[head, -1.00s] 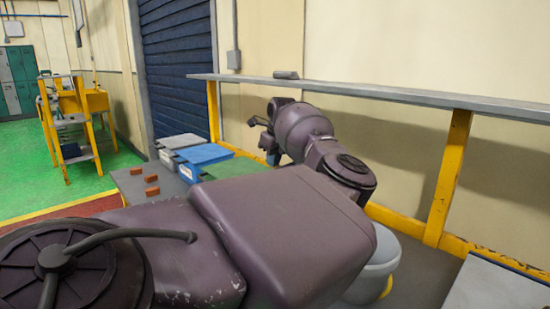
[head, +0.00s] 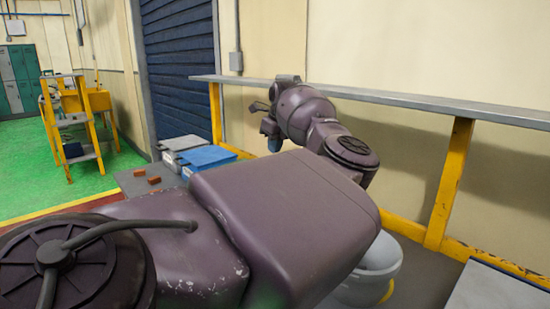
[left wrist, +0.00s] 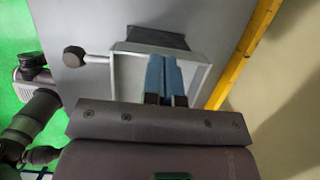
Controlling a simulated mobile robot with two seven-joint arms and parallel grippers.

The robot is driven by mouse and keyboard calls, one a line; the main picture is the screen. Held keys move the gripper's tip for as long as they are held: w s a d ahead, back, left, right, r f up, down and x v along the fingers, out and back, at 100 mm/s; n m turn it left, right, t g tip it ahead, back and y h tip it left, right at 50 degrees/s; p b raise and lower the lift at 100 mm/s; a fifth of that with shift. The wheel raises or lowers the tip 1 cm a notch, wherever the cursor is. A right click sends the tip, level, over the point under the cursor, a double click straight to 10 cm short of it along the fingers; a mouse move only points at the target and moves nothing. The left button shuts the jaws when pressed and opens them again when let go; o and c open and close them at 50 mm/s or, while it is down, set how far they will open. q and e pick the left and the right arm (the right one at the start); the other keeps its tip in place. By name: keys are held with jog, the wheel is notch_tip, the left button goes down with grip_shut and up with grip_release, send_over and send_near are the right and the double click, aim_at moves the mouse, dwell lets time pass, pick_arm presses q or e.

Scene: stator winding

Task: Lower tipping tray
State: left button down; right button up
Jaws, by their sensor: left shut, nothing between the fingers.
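In the left wrist view, a light grey rectangular tray frame (left wrist: 203,78) with a dark flap (left wrist: 157,38) along its far edge stands on a grey surface. A short rod with a round dark knob (left wrist: 74,56) sticks out from its left side. My left gripper (left wrist: 166,68) has its two blue fingers together, with nothing between them. The fingers overlap the tray in this view; I cannot tell whether they touch it. In the head view my left gripper (head: 269,127) shows small beyond my arm, and the tray is hidden. My right gripper is not in view.
A blue bin (head: 207,157) and a grey bin (head: 182,142) stand left of my arm, near small red-brown blocks (head: 147,178). A long grey rail (head: 420,102) on yellow posts runs along the wall. A pale bucket (head: 370,275) sits below my arm.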

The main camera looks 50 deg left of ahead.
pick_arm(q)
jog(key=a+r, duration=0.4)
jog(key=r, duration=0.3)
jog(key=shift+s, duration=0.2)
dwell(0.4)
